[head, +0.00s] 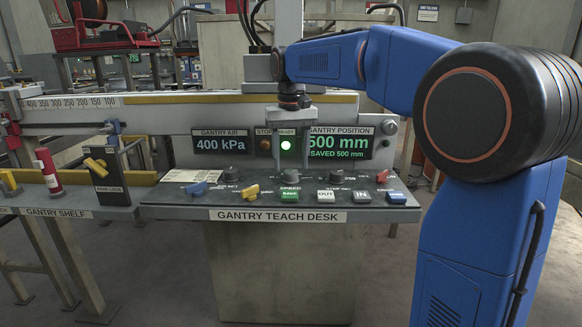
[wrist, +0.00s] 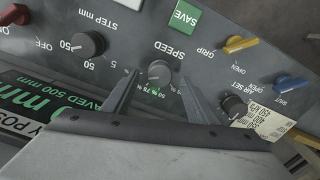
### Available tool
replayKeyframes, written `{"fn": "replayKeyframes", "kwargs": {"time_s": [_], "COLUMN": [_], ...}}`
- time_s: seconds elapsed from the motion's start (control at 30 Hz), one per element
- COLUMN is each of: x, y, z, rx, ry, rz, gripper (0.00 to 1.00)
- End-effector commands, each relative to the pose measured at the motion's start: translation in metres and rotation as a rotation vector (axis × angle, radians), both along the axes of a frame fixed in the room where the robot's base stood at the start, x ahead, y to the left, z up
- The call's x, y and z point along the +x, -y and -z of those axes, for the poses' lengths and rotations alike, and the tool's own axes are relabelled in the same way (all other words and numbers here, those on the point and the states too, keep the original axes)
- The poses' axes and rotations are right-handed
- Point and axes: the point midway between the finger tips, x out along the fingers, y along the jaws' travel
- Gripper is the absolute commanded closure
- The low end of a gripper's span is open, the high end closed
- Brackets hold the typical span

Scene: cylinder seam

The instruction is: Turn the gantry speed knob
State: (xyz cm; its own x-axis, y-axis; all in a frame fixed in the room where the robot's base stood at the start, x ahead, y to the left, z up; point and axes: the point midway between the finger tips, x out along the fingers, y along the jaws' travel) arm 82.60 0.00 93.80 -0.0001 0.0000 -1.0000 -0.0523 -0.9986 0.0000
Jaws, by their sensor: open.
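The gantry speed knob is the dark round knob marked SPEED (wrist: 160,72) in the wrist view, on the grey desk panel. It also shows in the head view (head: 290,176), at the middle of the teach desk. My gripper (wrist: 160,80) is open, with one finger on each side of the speed knob. The fingertips are close to the knob, with a gap visible on both sides; I cannot tell their exact height. Nothing is held. In the head view my gripper (head: 297,142) hangs above the desk's rear, its fingers hard to make out.
The air set knob (wrist: 233,105) and step knob (wrist: 88,44) flank the speed knob. A green SAVE button (wrist: 183,15), yellow grip lever (wrist: 240,43) and blue lever (wrist: 292,82) are near. The gantry position display (head: 340,142) reads 500 mm behind the desk.

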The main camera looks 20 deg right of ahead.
Motion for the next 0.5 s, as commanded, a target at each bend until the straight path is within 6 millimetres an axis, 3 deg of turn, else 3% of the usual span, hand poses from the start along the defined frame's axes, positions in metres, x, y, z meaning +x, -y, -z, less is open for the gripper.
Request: {"fn": "replayKeyframes", "kwargs": {"time_s": [0.2, 0.5], "x": [0.0, 0.0], "y": [0.0, 0.0], "z": [0.018, 0.021], "rx": [0.0, 0.0], "ry": [-0.001, 0.0], "rz": [0.0, 0.0], "gripper": [0.48, 0.48]}}
